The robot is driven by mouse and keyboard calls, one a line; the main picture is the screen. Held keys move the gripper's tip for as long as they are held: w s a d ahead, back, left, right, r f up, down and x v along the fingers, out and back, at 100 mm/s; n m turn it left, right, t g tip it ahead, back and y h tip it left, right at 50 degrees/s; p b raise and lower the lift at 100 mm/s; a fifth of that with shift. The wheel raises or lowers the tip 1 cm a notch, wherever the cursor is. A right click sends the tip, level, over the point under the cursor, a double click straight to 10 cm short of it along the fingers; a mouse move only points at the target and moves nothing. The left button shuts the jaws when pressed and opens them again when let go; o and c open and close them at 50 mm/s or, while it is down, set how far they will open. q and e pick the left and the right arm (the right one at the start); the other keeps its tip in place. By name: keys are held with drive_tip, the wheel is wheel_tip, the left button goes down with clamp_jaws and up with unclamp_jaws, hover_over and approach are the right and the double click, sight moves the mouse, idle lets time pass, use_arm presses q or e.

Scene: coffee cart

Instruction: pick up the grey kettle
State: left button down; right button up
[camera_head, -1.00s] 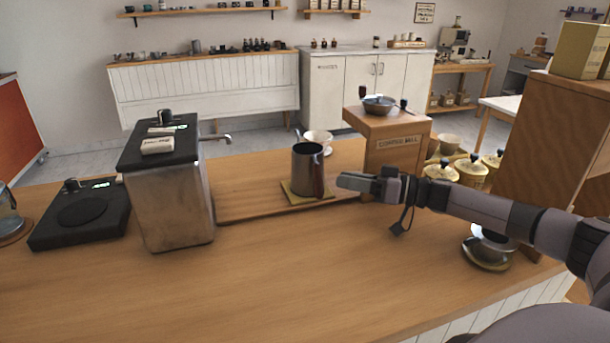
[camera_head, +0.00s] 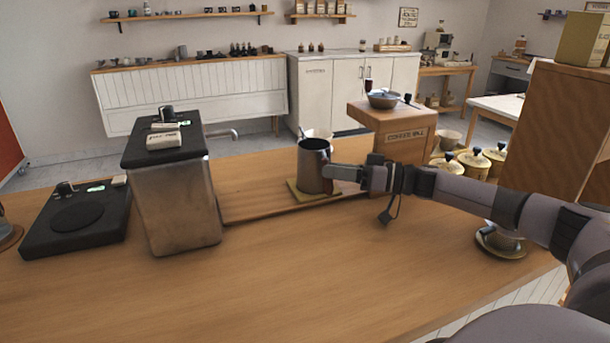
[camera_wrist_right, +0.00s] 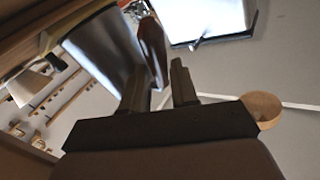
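The grey kettle (camera_head: 311,160) is a metal pitcher standing upright on a small yellow-green mat (camera_head: 308,196), left of the coffee mill. In the right wrist view the kettle body (camera_wrist_right: 103,45) is dark, and its brown handle (camera_wrist_right: 153,50) reaches down toward the gap between my fingers. My right gripper (camera_head: 338,174) comes in from the right at the kettle's right side. It also shows in the right wrist view (camera_wrist_right: 160,86), with its fingers apart, the handle's lower end between or just beyond them. I cannot tell whether they touch it. My left gripper is out of view.
The wooden coffee mill (camera_head: 402,130) stands close behind my right gripper. A metal box machine (camera_head: 176,205) and a black scale (camera_head: 78,218) stand left. A cup on a saucer (camera_head: 500,242) sits below my right forearm. The front counter is clear.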

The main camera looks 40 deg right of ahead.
drive_tip(key=shift+w+a, duration=0.3)
drive_tip(key=shift+w, duration=0.1)
drive_tip(key=shift+s+d, duration=0.1)
clamp_jaws()
drive_tip(key=shift+r, duration=0.15)
